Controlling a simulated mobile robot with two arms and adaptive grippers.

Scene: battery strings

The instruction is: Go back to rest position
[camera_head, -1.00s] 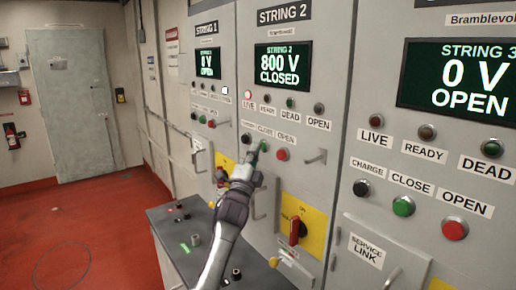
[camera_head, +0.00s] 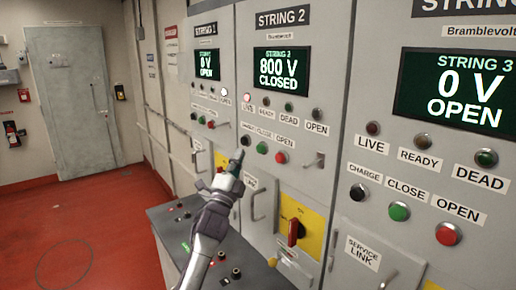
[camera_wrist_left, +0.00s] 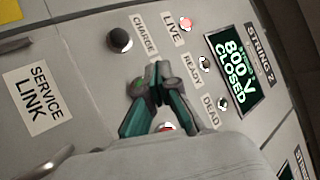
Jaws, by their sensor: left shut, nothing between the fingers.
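My left gripper (camera_head: 238,160) is shut and empty in front of the String 2 cabinet, just below and left of its button row. In the left wrist view its closed fingertips (camera_wrist_left: 158,68) point at the panel and cover part of the button row. The String 2 screen (camera_head: 282,70) reads 800 V CLOSED, and it also shows in the left wrist view (camera_wrist_left: 234,74). The green close button (camera_head: 262,147) and red open button (camera_head: 281,157) are uncovered in the head view. The live lamp (camera_head: 247,98) glows. My right gripper is not in view.
The String 3 screen (camera_head: 455,92) reads 0 V OPEN. A red rotary switch (camera_head: 295,231) on a yellow plate and metal handles stick out from the cabinets. A low grey console (camera_head: 170,226) stands beneath my left arm. Red floor (camera_head: 85,225) is clear at left.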

